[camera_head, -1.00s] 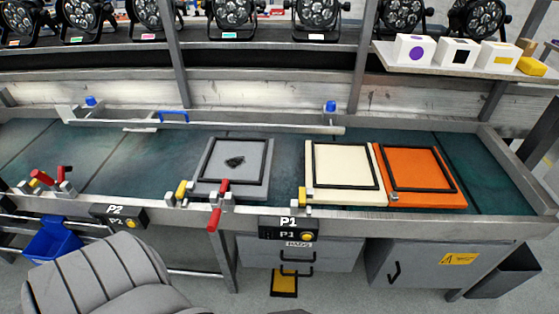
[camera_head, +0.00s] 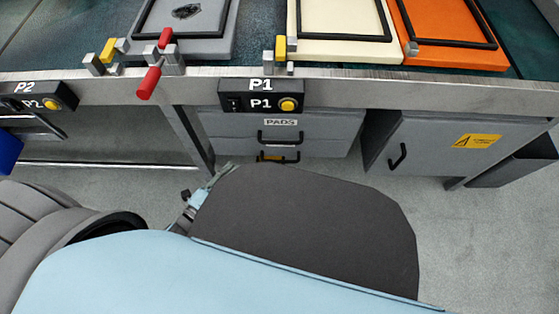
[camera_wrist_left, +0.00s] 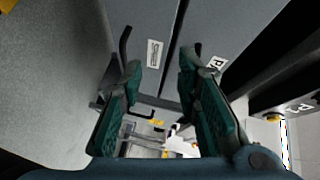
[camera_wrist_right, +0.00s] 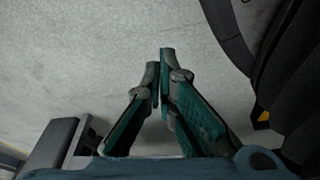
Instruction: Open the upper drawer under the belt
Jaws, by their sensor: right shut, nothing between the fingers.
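The upper drawer (camera_head: 225,125) is a grey front under the belt, with a PADS label and a dark bar handle (camera_head: 280,138). It looks closed. My right gripper (camera_wrist_right: 160,58) is shut and empty above the floor.
A lower drawer handle (camera_head: 277,158) shows just under the upper one. The P1 button box (camera_head: 262,98) sits above on the belt edge. A grey cabinet (camera_head: 450,135) stands to the right. My arm covers much of the floor in front.

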